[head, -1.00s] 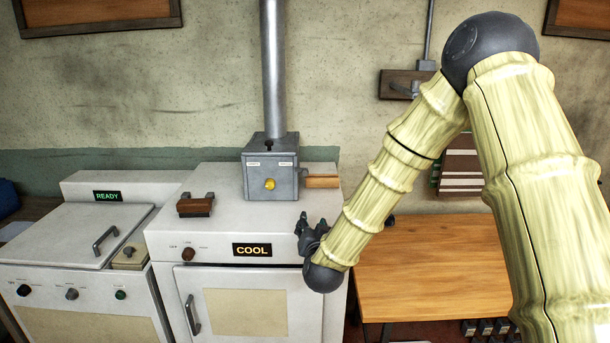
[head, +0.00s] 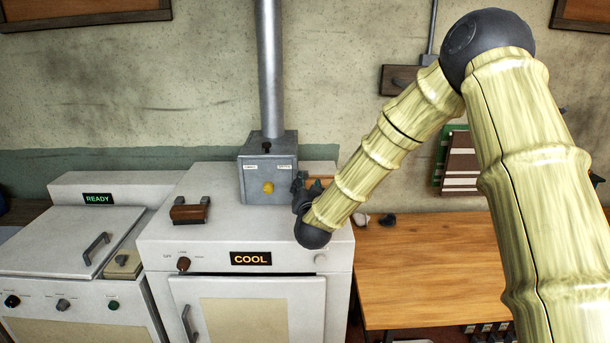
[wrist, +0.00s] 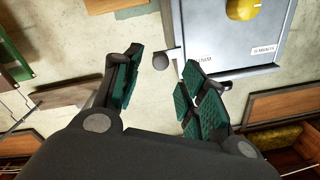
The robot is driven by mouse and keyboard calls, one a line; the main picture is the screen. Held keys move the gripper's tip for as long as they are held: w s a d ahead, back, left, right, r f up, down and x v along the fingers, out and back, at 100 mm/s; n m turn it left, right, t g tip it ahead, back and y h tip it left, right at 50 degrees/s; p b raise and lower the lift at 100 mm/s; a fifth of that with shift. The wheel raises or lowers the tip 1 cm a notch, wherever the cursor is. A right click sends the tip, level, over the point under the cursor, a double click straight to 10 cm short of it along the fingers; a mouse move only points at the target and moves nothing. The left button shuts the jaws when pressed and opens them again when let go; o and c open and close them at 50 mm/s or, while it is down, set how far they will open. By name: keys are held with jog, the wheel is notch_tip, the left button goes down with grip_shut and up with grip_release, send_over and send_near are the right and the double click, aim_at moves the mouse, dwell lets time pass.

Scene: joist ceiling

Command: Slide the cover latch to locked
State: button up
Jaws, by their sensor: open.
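My gripper (head: 302,186) is over the right end of the middle appliance, close to the right side of a grey box (head: 268,180) with a yellow knob (head: 267,187). In the wrist view my gripper (wrist: 163,60) has its green-padded fingers spread, with nothing held between them. The grey box (wrist: 218,40) is just beyond the right finger. No part is clearly marked as the cover latch. A tan plate with a small dark knob (head: 123,262), possibly the latch, lies right of the handled lid (head: 70,240) on the left appliance, well away from my gripper.
A wooden handle (head: 189,211) stands on the middle appliance. A wooden bar (head: 320,181) at the box's right is partly hidden by my gripper. The wooden table (head: 430,270) is mostly clear.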

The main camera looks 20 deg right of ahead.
aim_at(305, 177)
jog(key=shift+p+x, duration=0.8)
jog(key=shift+x, duration=1.7)
grip_shut()
